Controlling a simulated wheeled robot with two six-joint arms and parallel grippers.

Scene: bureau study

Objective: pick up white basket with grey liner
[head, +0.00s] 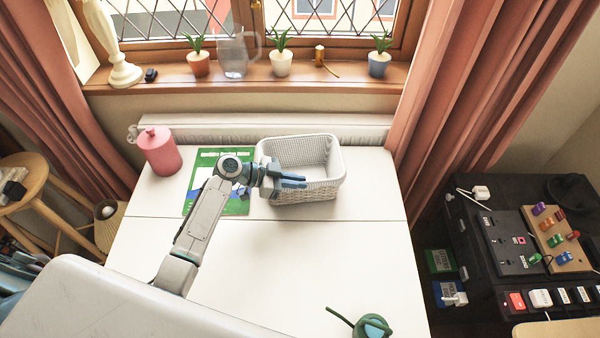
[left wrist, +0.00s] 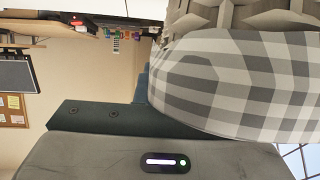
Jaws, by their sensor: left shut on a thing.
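The white woven basket (head: 322,190) stands on the white table, at its back middle. In the head view its inside looks pale and empty. My left gripper (head: 290,182) is at the basket's left front side, its blue fingers over the rim, shut on the basket. In the left wrist view the grey-and-white checked liner (left wrist: 220,80) fills the upper right, with the pale wicker (left wrist: 275,14) above it. A dark finger of the gripper (left wrist: 100,117) lies against the liner; the other fingertip is hidden. My right gripper is not in view.
A pink canister (head: 160,152) and a green booklet (head: 236,207) are left of the basket. A green object with a thin stem (head: 372,326) is at the front edge. The white table (head: 270,270) is bare at its front middle. A windowsill with potted plants (head: 281,63) runs behind.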

